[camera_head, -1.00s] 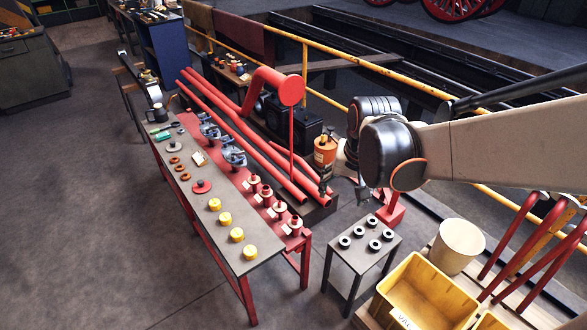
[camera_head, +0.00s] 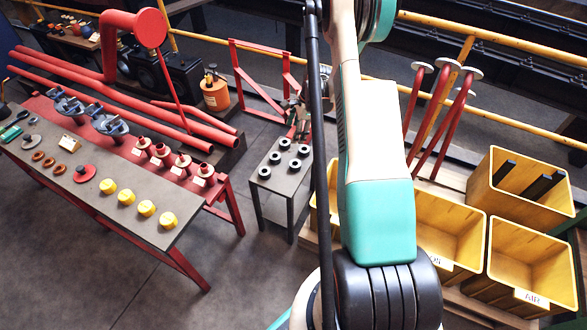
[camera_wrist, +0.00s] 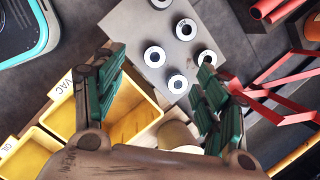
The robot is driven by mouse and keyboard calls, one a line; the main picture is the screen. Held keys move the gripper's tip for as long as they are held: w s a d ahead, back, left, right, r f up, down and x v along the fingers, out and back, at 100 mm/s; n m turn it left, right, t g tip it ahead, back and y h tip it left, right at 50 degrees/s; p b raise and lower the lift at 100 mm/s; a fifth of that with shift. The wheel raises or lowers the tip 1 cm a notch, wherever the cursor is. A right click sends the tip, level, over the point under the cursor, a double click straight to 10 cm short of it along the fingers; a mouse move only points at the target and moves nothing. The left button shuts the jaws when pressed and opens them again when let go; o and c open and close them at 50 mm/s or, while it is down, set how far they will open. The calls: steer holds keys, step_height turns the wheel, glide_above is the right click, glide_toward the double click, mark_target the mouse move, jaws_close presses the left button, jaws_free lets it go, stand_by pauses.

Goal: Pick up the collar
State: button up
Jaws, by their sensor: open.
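Several short ring-shaped collars, dark in the head view, stand on a small grey table (camera_head: 268,174); one of them is the front-left collar (camera_head: 264,172). In the wrist view they show pale ring faces with dark holes, and the nearest collar (camera_wrist: 178,84) lies just beyond and between my fingers. Which one the task means, I cannot tell. My gripper (camera_wrist: 160,62) is open and empty, its two green-padded fingers spread to either side of the table. In the head view my gripper (camera_head: 297,112) is partly hidden, above and behind the table.
Yellow bins (camera_head: 520,185) stand to the right; one yellow bin (camera_wrist: 125,115) lies below my left finger. A cream bucket (camera_wrist: 178,135) shows between the fingers. Red stands (camera_wrist: 280,95) are close to the right finger. A long workbench (camera_head: 150,225) with parts stands left.

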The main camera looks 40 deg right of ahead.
steer(key=s+d+f+m+b, duration=0.1)
steer(key=s+d+f+m, duration=0.2)
steer(key=f, duration=0.6)
steer(key=b, duration=0.3)
glide_above(296, 162)
steer(key=s, duration=0.2)
steer(key=f, duration=0.7)
steer(key=shift+s+d+f, duration=0.2)
steer(key=shift+d+f, duration=0.05)
steer(key=shift+b+x, duration=1.45)
steer(key=shift+x, duration=1.5)
steer(key=shift+w+a+r, duration=0.15)
steer(key=c, duration=1.5)
